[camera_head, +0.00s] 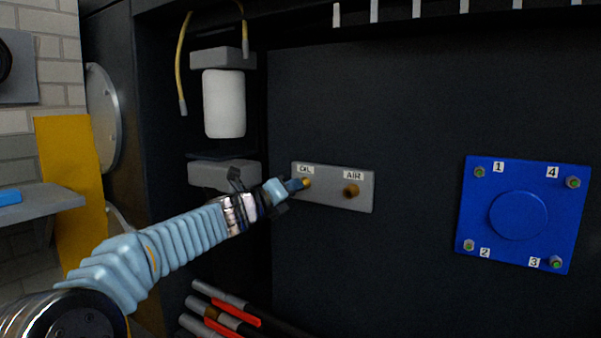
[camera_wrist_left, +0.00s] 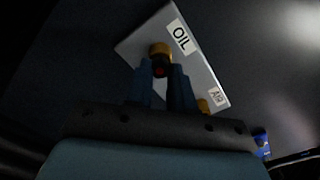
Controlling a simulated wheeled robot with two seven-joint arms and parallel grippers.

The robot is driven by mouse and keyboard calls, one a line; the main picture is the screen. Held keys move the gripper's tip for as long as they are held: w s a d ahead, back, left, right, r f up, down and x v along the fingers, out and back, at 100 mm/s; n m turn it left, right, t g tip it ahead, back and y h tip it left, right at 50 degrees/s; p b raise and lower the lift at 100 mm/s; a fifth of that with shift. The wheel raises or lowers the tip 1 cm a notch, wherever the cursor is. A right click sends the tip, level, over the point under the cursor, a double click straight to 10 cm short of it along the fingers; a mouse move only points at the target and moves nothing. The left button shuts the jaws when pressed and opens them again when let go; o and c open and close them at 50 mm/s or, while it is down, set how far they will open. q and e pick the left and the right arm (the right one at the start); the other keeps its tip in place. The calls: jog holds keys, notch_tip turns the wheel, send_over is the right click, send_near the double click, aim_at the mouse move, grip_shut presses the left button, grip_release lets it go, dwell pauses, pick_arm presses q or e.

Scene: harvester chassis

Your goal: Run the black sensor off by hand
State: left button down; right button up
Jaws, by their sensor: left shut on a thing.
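A grey plate (camera_head: 334,203) on the dark chassis wall has a brass fitting (camera_head: 306,183) labelled OIL and another brass fitting (camera_head: 351,191) labelled AIR. My left gripper (camera_head: 297,185) reaches in from the left, its fingertips at the OIL fitting. In the left wrist view, the fingers are shut on a small dark piece with a red spot, seemingly the black sensor (camera_wrist_left: 159,70). It lies in line with the brass OIL fitting (camera_wrist_left: 160,49); I cannot tell whether they touch. The fingers hide most of the sensor. My right gripper is not in view.
A blue plate (camera_head: 517,216) with numbered bolts is on the wall at right. A white canister (camera_head: 224,103) and a grey block (camera_head: 224,174) stand near my left arm. A yellow hose (camera_head: 180,65) hangs above. Rods with red parts (camera_head: 236,311) lie below.

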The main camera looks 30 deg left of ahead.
pick_arm(q)
jog(key=n, duration=1.1)
jog(key=shift+s+f, duration=0.1)
jog(key=shift+f, duration=0.1)
jog(key=c, duration=0.9)
grip_release()
jog(key=shift+r, duration=0.2)
jog(key=shift+c, duration=1.1)
jog(key=shift+s, duration=0.15)
jog(key=shift+s, duration=1)
